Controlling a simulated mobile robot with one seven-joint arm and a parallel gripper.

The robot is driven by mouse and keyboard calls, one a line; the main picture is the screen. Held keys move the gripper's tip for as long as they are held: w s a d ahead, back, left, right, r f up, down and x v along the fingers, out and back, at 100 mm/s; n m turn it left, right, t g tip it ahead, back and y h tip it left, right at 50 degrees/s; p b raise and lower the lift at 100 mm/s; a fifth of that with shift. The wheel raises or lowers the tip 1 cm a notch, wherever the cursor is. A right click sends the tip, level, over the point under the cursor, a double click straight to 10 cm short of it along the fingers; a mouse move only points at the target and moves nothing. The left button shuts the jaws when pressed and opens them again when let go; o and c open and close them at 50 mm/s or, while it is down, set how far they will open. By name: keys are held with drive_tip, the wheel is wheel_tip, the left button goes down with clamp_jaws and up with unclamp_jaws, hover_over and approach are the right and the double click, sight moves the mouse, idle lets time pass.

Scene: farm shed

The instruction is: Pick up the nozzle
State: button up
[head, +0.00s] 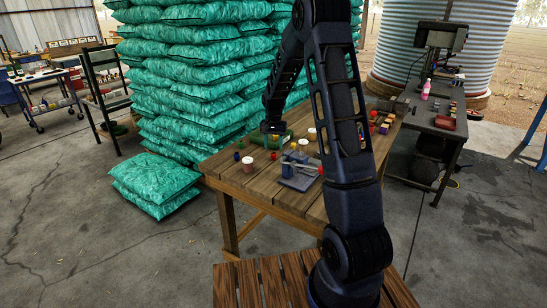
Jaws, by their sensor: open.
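My gripper (272,129) hangs at the end of the dark arm over the back left part of the wooden table (232,178). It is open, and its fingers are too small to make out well. It is close to a green item (262,140), and I cannot tell whether they touch. A blue-grey block-like fixture (299,181) stands to the right and nearer, with a slim pale piece with a red end (318,169) on it. This piece may be the nozzle, but it is too small to be sure. My arm hides part of the table.
A white tub (248,164) and several small coloured items stand around the fixture. Stacked green sacks (195,90) rise behind the table. A dark bench (437,126) with a pink bottle (426,89) stands at the right.

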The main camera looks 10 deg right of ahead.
sight(274, 152)
wheel_tip(274, 152, down, 5)
drive_tip(key=shift+s, duration=0.1)
drive_tip(key=shift+c, duration=0.2)
drive_tip(key=c, duration=1)
